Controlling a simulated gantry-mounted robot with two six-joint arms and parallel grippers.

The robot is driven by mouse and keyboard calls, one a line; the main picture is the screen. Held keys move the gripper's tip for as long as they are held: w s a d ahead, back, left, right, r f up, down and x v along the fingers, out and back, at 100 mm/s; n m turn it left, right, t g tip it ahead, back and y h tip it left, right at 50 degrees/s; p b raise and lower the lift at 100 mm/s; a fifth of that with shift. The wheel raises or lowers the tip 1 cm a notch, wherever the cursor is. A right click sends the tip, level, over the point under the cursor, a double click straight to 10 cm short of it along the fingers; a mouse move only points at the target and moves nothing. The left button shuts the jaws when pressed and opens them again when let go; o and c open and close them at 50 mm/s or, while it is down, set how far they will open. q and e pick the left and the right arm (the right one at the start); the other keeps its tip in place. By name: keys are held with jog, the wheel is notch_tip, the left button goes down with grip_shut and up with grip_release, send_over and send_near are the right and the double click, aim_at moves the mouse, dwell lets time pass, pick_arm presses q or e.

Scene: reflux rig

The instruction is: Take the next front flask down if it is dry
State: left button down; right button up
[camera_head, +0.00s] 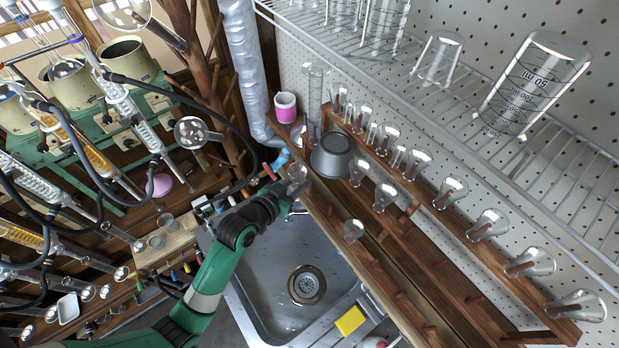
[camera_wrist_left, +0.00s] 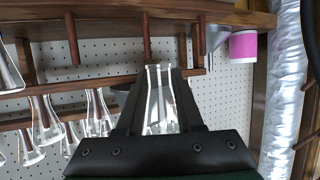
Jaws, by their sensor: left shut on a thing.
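My left gripper (camera_head: 287,192) is at the front rail of the wooden drying rack (camera_head: 440,262), above the sink's back edge. It is shut on a clear glass flask (camera_head: 297,172). In the left wrist view this flask (camera_wrist_left: 161,100) lies between the fingers, its narrow neck pointing away from the palm towards a wooden peg (camera_wrist_left: 147,42). I cannot tell whether the neck is still around the peg. The glass looks clear; drops inside are too small to tell. Another front flask (camera_head: 353,231) hangs further right along the front row. My right gripper is not in view.
More flasks (camera_head: 418,163) hang on the rows behind. A grey pot (camera_head: 332,156) and a pink-banded cup (camera_head: 286,106) stand by the rack's left end. The sink (camera_head: 270,268) lies below, with a yellow sponge (camera_head: 350,321). Glass condensers (camera_head: 130,105) with hoses fill the left.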

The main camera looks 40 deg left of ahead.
pick_arm(q)
jog(key=s+a, duration=0.2)
jog(key=s, duration=1.3)
jog(key=shift+s+a+b, duration=0.25)
jog(key=shift+b, duration=0.05)
jog(key=shift+d, duration=0.1)
jog(key=w+d+m+h, duration=0.2)
jog(key=d+h, duration=0.1)
jog(key=d, duration=0.6)
jog(key=w+d+m+h, duration=0.2)
jog(key=d+m+h, duration=0.1)
jog(key=d, duration=0.5)
notch_tip(320, 180, up, 5)
jog(key=a+n+y+p, duration=0.2)
jog(key=a+y+p, duration=0.1)
jog(key=p, duration=1)
jog(key=shift+s+r+n, duration=0.2)
jog(key=shift+n, duration=0.2)
